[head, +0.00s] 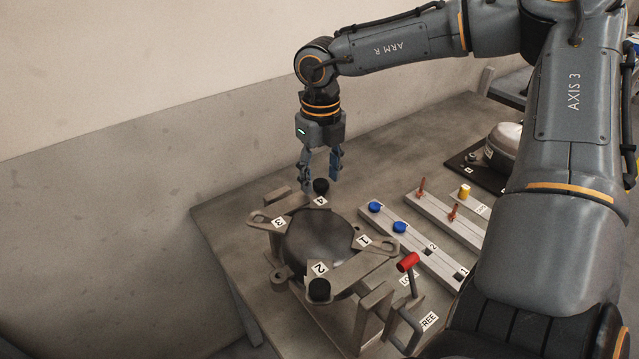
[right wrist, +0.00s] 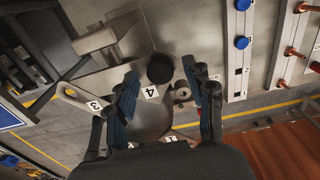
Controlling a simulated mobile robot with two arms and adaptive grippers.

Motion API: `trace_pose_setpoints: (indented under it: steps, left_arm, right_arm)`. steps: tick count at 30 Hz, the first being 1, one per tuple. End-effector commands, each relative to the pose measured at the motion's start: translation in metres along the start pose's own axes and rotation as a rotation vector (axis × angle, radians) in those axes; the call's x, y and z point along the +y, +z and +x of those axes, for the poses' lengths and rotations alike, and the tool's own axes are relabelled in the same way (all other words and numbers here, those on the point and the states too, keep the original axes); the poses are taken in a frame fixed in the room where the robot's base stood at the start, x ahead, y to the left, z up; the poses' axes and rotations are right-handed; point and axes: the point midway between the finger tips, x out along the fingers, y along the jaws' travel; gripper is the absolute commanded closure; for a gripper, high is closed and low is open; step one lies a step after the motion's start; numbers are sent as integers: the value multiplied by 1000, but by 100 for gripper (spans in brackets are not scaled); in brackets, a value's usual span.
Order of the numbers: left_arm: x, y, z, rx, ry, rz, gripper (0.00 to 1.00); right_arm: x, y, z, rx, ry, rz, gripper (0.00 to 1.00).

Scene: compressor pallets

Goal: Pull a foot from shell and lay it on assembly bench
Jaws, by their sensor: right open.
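The dark round shell (head: 318,242) sits in a grey fixture on the bench (head: 222,222), with arms labelled 1 to 4 around it. One black foot (head: 320,187) stands at label 4. Another black foot (head: 319,290) stands at label 2. My right gripper (head: 321,178) points down, open, right above the foot at label 4. In the right wrist view, that foot (right wrist: 160,68) shows between the two blue-padded fingers, with gaps on both sides. How far its top is below the fingertips is hard to tell. My left gripper is not in view.
A red-knobbed lever (head: 408,262) stands at the fixture's right, near a FREE label. A grey rail with blue caps (head: 399,227) and a rail with copper pieces (head: 453,213) lie right of the shell. A silver dome (head: 504,140) sits farther back. The wall is behind.

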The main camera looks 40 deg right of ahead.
Motion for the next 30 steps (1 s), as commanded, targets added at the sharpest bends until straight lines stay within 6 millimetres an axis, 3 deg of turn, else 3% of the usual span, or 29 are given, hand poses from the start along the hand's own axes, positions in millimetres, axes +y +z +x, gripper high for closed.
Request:
trace_pose_setpoints:
  steps: [23,30]
  left_arm:
    - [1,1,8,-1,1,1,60]
    - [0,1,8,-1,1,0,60]
  right_arm:
    - [0,0,0,-1,0,0,47]
    - [0,0,0,-1,0,0,92]
